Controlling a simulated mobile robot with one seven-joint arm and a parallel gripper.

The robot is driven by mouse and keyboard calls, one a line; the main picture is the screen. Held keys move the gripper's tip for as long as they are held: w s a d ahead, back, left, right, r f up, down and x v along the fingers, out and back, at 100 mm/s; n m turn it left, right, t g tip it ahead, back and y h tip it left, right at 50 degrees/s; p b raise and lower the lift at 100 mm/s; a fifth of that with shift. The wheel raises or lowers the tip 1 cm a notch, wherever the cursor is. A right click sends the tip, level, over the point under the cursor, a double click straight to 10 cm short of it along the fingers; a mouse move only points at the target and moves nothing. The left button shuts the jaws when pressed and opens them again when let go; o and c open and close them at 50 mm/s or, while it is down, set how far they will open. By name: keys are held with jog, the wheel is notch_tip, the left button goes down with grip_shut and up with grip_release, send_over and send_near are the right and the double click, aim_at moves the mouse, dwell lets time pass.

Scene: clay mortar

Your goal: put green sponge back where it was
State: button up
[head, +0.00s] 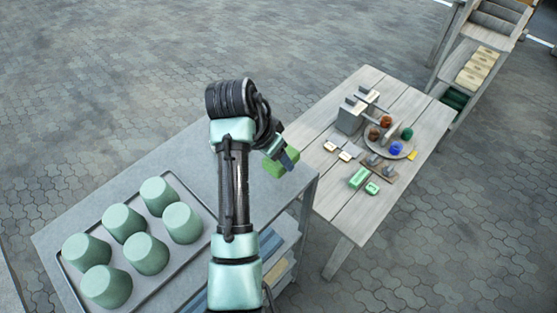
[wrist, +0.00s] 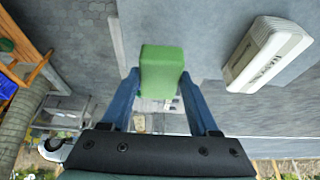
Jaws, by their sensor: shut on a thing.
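The green sponge (head: 273,167) is held in my gripper (head: 281,160), above the right edge of the grey table (head: 222,152). In the wrist view the sponge (wrist: 162,70) is a plain green block between the two blue fingers of my gripper (wrist: 160,76). The fingers are shut on its sides. My arm hides part of the grey table in the head view. I cannot tell which spot the sponge came from.
A tray (head: 205,246) with several pale green cups (head: 146,254) is on the grey table. A wooden table (head: 329,205) at right holds a grey block (head: 349,117), a round plate with coloured balls, and green bars (head: 359,178). The wrist view shows a white lettered box (wrist: 268,54).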

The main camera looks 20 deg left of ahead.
aim_at(277, 168)
jog(key=shift+f+p, duration=0.65)
jog(key=shift+f, duration=1.5)
jog(key=shift+f, duration=0.1)
jog(key=o, duration=1.2)
jog(key=shift+v, duration=6.15)
jog(key=shift+w, duration=0.25)
